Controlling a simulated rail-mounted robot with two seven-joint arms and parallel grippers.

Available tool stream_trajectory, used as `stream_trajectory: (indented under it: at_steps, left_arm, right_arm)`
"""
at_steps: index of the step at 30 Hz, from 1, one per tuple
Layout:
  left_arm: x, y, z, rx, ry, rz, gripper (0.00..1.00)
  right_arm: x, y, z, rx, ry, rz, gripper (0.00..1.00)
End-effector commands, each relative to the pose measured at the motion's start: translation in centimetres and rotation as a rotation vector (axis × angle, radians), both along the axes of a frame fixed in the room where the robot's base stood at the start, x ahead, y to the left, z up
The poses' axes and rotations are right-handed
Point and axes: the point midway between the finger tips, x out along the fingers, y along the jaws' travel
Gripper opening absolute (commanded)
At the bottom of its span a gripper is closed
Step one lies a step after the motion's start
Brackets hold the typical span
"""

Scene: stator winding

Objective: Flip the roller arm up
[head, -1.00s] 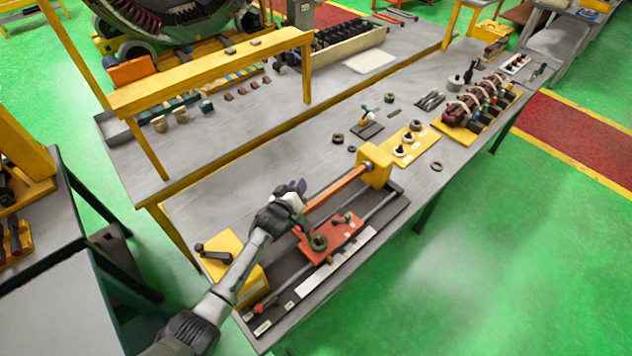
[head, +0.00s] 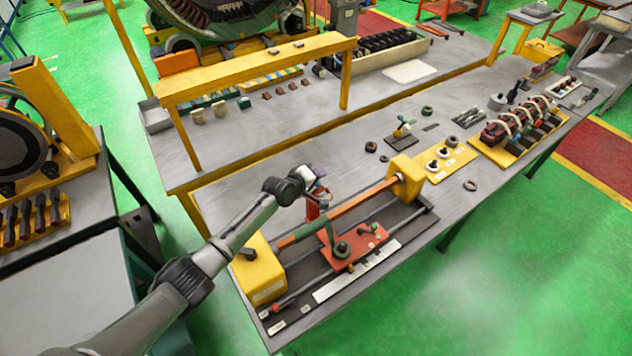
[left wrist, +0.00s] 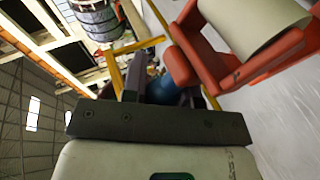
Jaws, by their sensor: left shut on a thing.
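The roller arm (head: 313,208) is a small red piece that shows just under my left gripper (head: 318,186) in the head view, behind the orange bar of the winding fixture. In the left wrist view its red bracket (left wrist: 195,45) holds a beige roller (left wrist: 258,28). A dark blue grip (left wrist: 188,95) on the red part lies at my left gripper's fingers (left wrist: 150,82), which are shut on it. The fingers partly hide the grip. A red carriage (head: 355,247) with a green ring sits in front of the bar. My right gripper is not in view.
The fixture's yellow left block (head: 258,272) and yellow right post (head: 405,180) carry the bar (head: 350,208). A yellow frame (head: 255,72) stands over the rear bench. Loose rings and a small green-handled tool (head: 402,130) lie behind the fixture. Bench space there is mostly clear.

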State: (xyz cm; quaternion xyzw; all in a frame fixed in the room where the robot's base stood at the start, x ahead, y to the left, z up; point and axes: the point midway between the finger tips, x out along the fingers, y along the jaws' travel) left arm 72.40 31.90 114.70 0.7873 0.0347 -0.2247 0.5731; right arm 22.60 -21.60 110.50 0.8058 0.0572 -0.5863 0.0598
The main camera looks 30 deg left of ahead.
Motion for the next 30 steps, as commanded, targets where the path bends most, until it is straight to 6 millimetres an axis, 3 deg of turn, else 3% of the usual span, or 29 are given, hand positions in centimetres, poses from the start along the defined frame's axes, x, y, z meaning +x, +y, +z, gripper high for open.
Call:
stream_trajectory:
  at_steps: [19,20,21,23,30]
  left_arm:
    - [0.41,-0.16,-0.07,-0.043,0.024,-0.005,0.00]
    - [0.41,-0.16,-0.07,-0.043,0.024,-0.005,0.28]
    - [0.41,-0.16,-0.08,-0.044,0.024,-0.005,0.32]
    - [0.41,-0.16,-0.07,-0.043,0.024,-0.005,0.38]
    - [0.37,-0.23,-0.04,-0.041,0.022,-0.008,0.38]
  right_arm:
    - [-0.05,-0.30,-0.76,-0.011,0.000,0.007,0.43]
    - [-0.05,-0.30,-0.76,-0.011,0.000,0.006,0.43]
    - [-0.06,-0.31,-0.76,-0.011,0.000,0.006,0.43]
    - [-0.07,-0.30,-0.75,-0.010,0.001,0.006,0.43]
    - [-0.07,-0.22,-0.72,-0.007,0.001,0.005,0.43]
